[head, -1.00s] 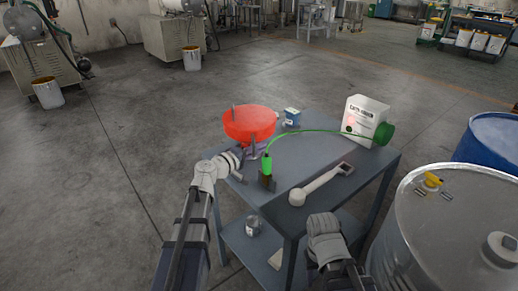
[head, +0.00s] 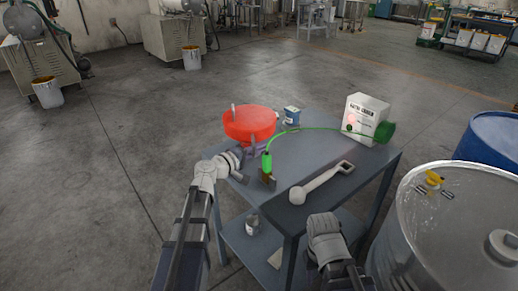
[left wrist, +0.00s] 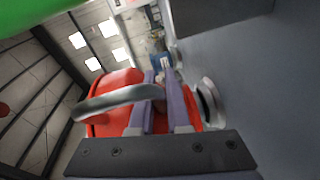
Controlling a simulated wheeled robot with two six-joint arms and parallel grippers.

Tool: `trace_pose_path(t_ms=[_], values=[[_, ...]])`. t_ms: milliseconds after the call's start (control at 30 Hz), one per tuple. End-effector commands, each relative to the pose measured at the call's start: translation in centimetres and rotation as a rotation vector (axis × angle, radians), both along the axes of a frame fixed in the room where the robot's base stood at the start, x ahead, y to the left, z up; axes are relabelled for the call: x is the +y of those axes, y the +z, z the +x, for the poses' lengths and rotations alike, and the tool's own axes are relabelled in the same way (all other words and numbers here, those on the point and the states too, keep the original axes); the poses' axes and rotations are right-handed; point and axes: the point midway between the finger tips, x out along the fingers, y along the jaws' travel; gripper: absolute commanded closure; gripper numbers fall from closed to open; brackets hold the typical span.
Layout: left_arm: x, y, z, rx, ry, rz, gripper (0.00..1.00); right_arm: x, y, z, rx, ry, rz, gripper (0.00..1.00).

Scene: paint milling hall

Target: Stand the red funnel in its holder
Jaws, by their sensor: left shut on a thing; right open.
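The wide red funnel (head: 249,124) is above the back left part of the grey table in the head view. It also shows in the left wrist view (left wrist: 113,83), with a grey curved bar (left wrist: 120,100) across it. My left gripper (head: 243,162) is shut on the funnel; its purple fingers (left wrist: 163,115) reach the red body in the wrist view. A pale ring with a dark opening (left wrist: 208,100) is on the table close beside the fingers; I cannot tell whether it is the holder. The funnel hides what is beneath it. My right gripper (head: 325,240) is open and empty near the front edge.
A steel drum (head: 450,225) stands at the right. Floor is free at left.

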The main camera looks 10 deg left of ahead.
Motion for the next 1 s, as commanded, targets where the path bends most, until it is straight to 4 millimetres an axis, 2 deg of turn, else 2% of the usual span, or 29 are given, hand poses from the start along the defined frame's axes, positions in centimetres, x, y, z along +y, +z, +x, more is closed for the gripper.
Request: trace_pose_path(t_ms=[567, 600, 900, 1000], values=[[0.0, -1.5, 0.0, -0.001, 0.000, -0.001, 1.00, 0.0, -1.5, 0.0, 0.000, 0.000, 0.000, 0.50], [0.0, -1.4, 0.0, -0.001, 0.000, -0.001, 0.83, 0.0, -1.4, 0.0, 0.000, 0.000, 0.000, 0.50], [0.0, -1.3, 0.0, 0.000, 0.000, 0.000, 0.50, 0.0, -1.3, 0.0, 0.000, 0.000, 0.000, 0.50], [0.0, -1.3, 0.0, 0.000, 0.000, 0.000, 0.50, 0.0, -1.3, 0.0, 0.000, 0.000, 0.000, 0.50]])
